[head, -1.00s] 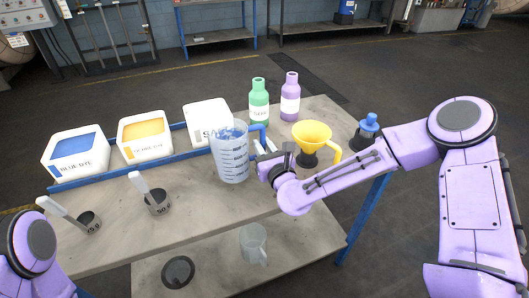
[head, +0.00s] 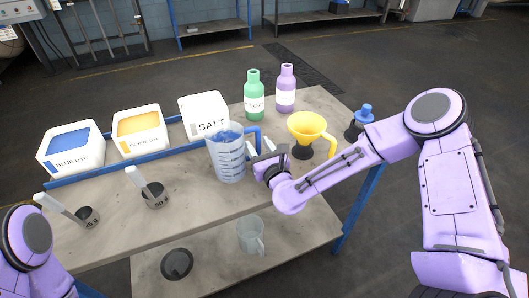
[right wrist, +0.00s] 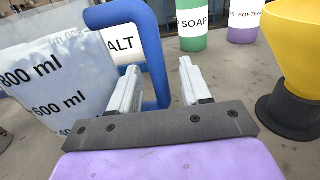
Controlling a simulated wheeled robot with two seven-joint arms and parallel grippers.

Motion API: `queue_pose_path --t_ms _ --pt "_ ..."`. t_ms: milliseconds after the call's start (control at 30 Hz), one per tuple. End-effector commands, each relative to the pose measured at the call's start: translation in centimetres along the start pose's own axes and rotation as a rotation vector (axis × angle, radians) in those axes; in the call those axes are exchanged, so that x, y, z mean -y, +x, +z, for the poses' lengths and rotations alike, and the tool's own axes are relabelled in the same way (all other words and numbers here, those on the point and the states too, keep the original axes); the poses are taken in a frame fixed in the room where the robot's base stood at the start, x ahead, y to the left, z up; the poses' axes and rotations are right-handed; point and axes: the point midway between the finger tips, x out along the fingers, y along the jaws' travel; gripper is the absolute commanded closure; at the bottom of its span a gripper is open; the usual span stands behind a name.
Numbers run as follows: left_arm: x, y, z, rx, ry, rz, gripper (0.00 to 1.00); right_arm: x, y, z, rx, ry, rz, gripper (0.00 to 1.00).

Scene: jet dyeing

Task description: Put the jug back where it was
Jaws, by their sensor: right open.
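The clear measuring jug (head: 226,158) with a blue handle (head: 256,133) stands upright on the tabletop, with blue liquid or pieces showing near its top. My right gripper (head: 260,151) is open beside the jug, on its handle side. In the right wrist view the jug's marked wall (right wrist: 50,85) fills the left, and the upright bar of the blue handle (right wrist: 153,60) shows between the two open fingers (right wrist: 160,75). I cannot tell how deep the handle sits between them. My left gripper is out of view; only part of the left arm shows.
The salt box (head: 203,113) stands behind the jug, with yellow dye (head: 138,145) and blue dye (head: 72,160) boxes further left. A yellow funnel (head: 308,127) is right of the gripper. Green (head: 253,94) and purple (head: 286,88) bottles stand behind. A smaller clear jug (head: 250,238) is on the lower shelf.

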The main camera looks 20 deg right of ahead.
Motion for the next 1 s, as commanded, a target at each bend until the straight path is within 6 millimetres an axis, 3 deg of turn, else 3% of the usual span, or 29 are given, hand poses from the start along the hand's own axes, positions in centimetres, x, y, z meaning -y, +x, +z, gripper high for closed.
queue_pose_path --t_ms 300,500,1000 --pt "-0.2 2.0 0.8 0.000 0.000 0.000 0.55 0.0 -7.5 -0.3 -0.001 0.003 0.001 0.52" --pt "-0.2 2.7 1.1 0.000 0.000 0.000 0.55 0.0 -11.2 -0.1 -0.001 0.001 0.000 0.52" --pt "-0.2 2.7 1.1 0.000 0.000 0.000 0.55 -0.1 -12.1 -0.2 -0.010 -0.017 0.004 0.52"
